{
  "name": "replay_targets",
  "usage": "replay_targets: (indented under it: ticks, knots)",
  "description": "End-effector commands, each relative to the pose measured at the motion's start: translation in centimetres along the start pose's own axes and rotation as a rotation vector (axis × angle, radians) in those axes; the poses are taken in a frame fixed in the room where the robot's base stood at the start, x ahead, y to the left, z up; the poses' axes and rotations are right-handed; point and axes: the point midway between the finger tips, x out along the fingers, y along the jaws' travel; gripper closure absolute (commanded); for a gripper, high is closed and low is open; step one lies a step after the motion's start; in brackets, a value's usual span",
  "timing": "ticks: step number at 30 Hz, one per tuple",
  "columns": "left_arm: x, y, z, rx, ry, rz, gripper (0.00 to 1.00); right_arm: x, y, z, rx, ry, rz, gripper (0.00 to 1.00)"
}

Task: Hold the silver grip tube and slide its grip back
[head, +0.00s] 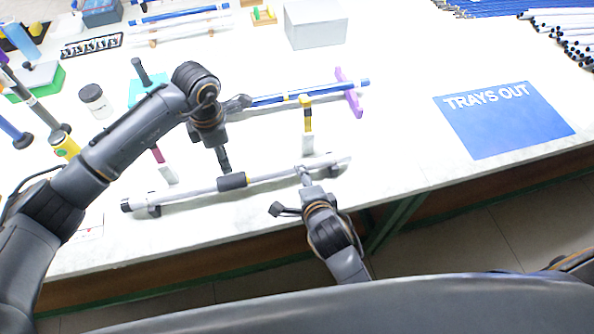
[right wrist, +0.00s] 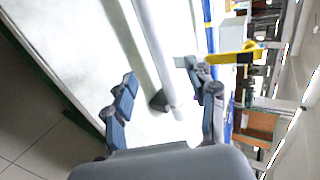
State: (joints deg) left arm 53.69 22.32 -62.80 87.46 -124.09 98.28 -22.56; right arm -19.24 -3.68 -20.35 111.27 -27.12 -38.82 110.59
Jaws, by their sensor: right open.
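The silver grip tube (head: 190,191) lies slantwise near the table's front edge in the head view, on small dark rests near its ends. Its black grip (head: 232,181) sits around it near the middle. My left gripper (head: 234,134) has its fingers spread; one fingertip points down just behind the black grip, and contact cannot be told. My right gripper (head: 290,192) is open at the front side of the tube's right part. In the right wrist view the tube (right wrist: 155,50) runs between the spread fingers of my right gripper (right wrist: 158,85), apparently unheld.
A blue tube (head: 325,92) with a purple rest (head: 350,92) and a yellow-topped post (head: 308,115) stand behind the silver tube. A blue mat marked TRAYS OUT (head: 505,125) lies at right. A white jar (head: 95,100) stands at left. Table between tube and mat is clear.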

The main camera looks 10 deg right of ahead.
Motion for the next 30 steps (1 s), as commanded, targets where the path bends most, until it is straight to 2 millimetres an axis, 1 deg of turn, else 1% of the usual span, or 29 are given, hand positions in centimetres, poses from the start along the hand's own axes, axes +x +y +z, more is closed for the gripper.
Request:
replay_targets:
  ticks: [1, 6, 9, 12, 17, 25, 26, 27, 29, 30]
  knots:
    - [0.0, 0.0, 0.0, 0.0, 0.0, 0.0, 0.62, 1.1, -0.1, 0.0, -0.006, 0.0, -0.001, 0.43]
    - [0.0, 0.0, 0.0, 0.0, 0.0, 0.0, 0.62, 4.3, -0.1, 0.1, -0.004, -0.001, 0.0, 0.43]
    - [0.0, 0.0, 0.0, 0.0, 0.0, 0.0, 0.62, 5.7, 0.0, 0.0, -0.004, -0.001, 0.0, 0.43]
    - [0.0, 0.0, 0.0, 0.0, 0.0, 0.0, 0.62, 6.7, 0.0, 0.1, -0.003, -0.001, 0.001, 0.43]
    - [0.0, 0.0, 0.0, 0.0, 0.0, 0.0, 0.62, 7.5, 0.0, 0.1, -0.003, -0.001, -0.001, 0.43]
    - [0.0, 0.0, 0.0, 0.0, 0.0, 0.0, 0.62, 7.6, 0.0, 0.1, -0.002, -0.001, 0.0, 0.43]
    - [0.0, 0.0, 0.0, 0.0, 0.0, 0.0, 0.62, 7.6, 0.0, 0.1, -0.002, -0.001, 0.0, 0.49]
    - [0.0, 0.0, 0.0, 0.0, 0.0, 0.0, 0.62, 7.6, 0.0, 0.1, -0.002, -0.001, 0.0, 0.58]
    - [0.0, 0.0, 0.0, 0.0, 0.0, 0.0, 0.62, 7.6, 0.0, 0.1, -0.002, -0.001, 0.0, 0.7]
    - [0.0, 0.0, 0.0, 0.0, 0.0, 0.0, 0.62, 7.6, 0.0, 0.1, -0.002, -0.001, 0.0, 0.78]
